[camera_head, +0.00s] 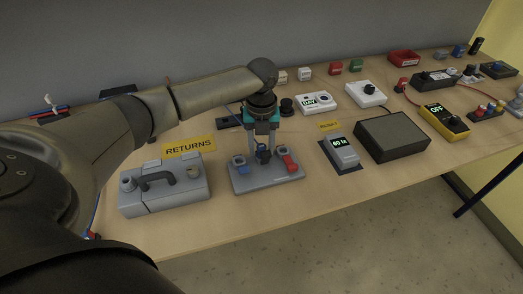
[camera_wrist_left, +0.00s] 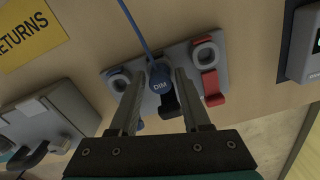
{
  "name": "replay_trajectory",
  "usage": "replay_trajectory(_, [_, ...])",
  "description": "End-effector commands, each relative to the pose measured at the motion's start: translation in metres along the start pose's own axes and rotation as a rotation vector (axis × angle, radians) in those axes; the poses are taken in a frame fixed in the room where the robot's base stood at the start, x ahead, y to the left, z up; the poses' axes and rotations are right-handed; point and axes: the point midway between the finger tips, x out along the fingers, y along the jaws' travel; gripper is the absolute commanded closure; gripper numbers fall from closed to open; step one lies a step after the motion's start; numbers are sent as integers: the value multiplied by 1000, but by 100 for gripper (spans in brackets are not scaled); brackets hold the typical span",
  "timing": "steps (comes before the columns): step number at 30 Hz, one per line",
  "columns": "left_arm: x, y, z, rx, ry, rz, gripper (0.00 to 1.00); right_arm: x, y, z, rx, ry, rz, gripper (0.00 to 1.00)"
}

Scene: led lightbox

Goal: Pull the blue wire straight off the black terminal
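A grey terminal block (camera_head: 268,184) stands near the table's front edge, with blue (camera_head: 242,169), black (camera_head: 264,157) and red (camera_head: 289,163) terminals. In the wrist view a blue wire (camera_wrist_left: 135,24) runs to a dark blue round plug (camera_wrist_left: 160,79) marked "DIM", seated at the middle, black terminal (camera_wrist_left: 169,104). The red terminal (camera_wrist_left: 211,85) is to its right; the blue one is mostly hidden by a finger. My left gripper (camera_head: 263,148) points down over the block. Its fingers (camera_wrist_left: 160,84) are apart, one either side of the plug, with gaps visible. My right gripper is not in view.
A grey case with a handle (camera_head: 163,187) and a "RETURNS" sign (camera_head: 189,145) stand to the left. A small grey display unit (camera_head: 341,152) and a large dark box (camera_head: 393,137) stand to the right. Bare table lies in front of the block.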

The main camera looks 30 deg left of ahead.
Motion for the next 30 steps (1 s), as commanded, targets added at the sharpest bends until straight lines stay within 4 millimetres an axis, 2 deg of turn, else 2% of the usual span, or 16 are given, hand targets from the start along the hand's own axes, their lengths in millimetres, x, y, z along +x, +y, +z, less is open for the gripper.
replay_trajectory(1, [0, 0, 0, 0, 0, 0, 60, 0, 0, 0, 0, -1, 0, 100])
replay_trajectory(12, [0, 0, 0, 0, 0, 0, 100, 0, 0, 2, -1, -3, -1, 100])
replay_trajectory(26, [-1, 0, 0, 0, -1, -1, 100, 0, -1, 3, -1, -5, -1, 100])
replay_trajectory(30, [-8, 0, 1, 0, -2, -2, 100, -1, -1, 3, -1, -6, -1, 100])
